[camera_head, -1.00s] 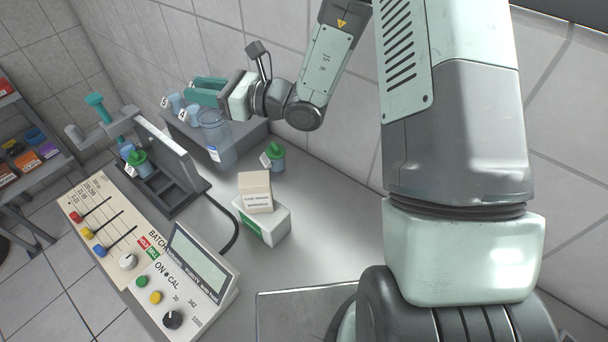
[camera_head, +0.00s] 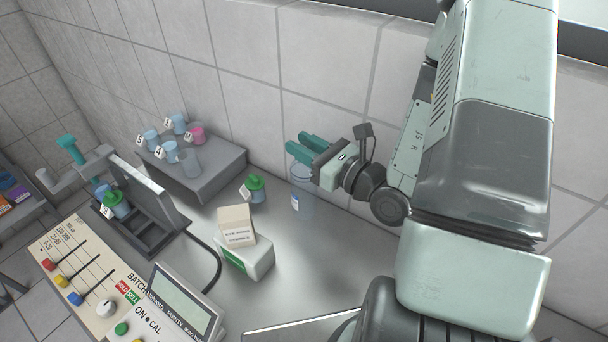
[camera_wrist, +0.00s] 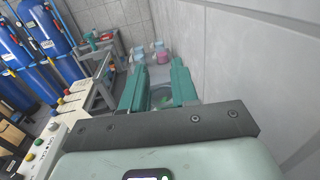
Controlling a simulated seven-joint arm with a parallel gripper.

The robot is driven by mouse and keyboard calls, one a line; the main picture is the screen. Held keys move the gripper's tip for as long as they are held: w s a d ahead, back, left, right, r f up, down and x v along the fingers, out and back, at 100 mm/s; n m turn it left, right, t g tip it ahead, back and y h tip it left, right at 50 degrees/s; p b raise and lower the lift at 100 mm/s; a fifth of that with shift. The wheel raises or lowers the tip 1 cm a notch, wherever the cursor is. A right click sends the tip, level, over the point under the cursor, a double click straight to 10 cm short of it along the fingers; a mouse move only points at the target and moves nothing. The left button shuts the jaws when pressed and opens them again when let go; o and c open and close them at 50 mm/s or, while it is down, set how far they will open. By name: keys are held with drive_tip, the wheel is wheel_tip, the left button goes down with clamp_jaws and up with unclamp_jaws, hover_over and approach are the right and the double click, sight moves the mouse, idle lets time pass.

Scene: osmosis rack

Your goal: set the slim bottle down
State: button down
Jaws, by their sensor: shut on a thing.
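The slim bottle (camera_head: 302,201), clear with a small white and blue label, is upright below my gripper's teal fingers (camera_head: 299,146) in the head view. My gripper is shut on its upper part. In the wrist view the bottle's round, clear top (camera_wrist: 160,97) shows between the two fingers (camera_wrist: 157,84). The bottle is over the grey bench (camera_head: 285,255), close to the back wall. I cannot tell whether its base touches the bench.
A green-capped bottle (camera_head: 256,189) stands left of the slim bottle. Stacked boxes (camera_head: 238,226) stand in front of that. A grey raised block (camera_head: 214,176) holds several small cups. A control panel (camera_head: 120,300) is at the front left. Bench to the right of the boxes is clear.

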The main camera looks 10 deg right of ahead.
sight(304, 182)
drive_tip(key=shift+f, duration=2.75)
drive_tip(key=c, duration=0.9)
unclamp_jaws()
drive_tip(key=shift+o, duration=0.2)
drive_tip(key=v, duration=0.4)
